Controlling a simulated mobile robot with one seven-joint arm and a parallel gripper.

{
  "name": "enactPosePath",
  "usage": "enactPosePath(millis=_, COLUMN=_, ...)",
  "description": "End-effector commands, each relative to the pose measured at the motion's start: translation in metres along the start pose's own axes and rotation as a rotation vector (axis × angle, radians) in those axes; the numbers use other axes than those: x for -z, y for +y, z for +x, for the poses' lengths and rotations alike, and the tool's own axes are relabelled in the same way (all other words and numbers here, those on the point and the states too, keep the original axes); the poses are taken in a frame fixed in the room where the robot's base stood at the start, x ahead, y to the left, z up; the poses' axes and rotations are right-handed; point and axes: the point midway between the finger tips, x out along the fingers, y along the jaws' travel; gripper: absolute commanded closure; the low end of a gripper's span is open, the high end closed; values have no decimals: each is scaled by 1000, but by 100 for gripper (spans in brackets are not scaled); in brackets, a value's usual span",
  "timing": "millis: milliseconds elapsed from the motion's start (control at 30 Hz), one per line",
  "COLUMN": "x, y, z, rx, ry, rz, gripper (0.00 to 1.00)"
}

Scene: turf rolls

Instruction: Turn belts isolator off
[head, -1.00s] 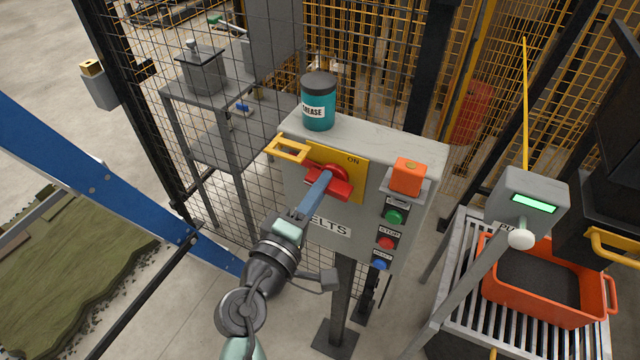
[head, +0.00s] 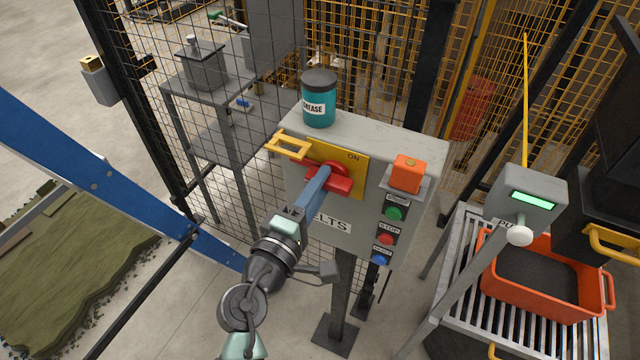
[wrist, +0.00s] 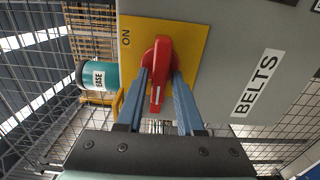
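The belts isolator is a red rotary handle (head: 341,184) on a yellow plate (head: 352,163) marked ON, on the front of a grey control box (head: 330,240) labelled BELTS. My gripper (head: 318,185) is at the handle, its blue fingers partly covering it in the head view. In the wrist view the red handle (wrist: 158,80) lies between the two fingers (wrist: 161,85), one on each side. A gap shows between the handle's near end and the fingers, so the gripper looks open around it. Contact at the fingertips cannot be made out.
A yellow hasp (head: 287,146) sticks out left of the plate. A teal grease tin (head: 319,100) stands on the box. An orange block (head: 407,174) and push buttons (head: 386,240) are at the right. Mesh fencing (head: 250,170) stands behind.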

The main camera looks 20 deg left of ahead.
Motion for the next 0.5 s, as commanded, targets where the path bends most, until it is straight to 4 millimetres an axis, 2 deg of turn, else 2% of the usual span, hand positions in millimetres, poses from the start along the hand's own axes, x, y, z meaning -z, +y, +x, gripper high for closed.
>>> enactPosePath(millis=33, x=0, y=0, z=0, rx=0, ry=0, rz=1, gripper=52)
enactPosePath(millis=67, x=0, y=0, z=0, rx=0, ry=0, rz=1, gripper=48)
enactPosePath(millis=367, x=0, y=0, z=-1, rx=-1, ry=0, rz=3, gripper=48)
enactPosePath(millis=500, x=0, y=-2, z=-12, rx=0, ry=2, rz=3, gripper=48)
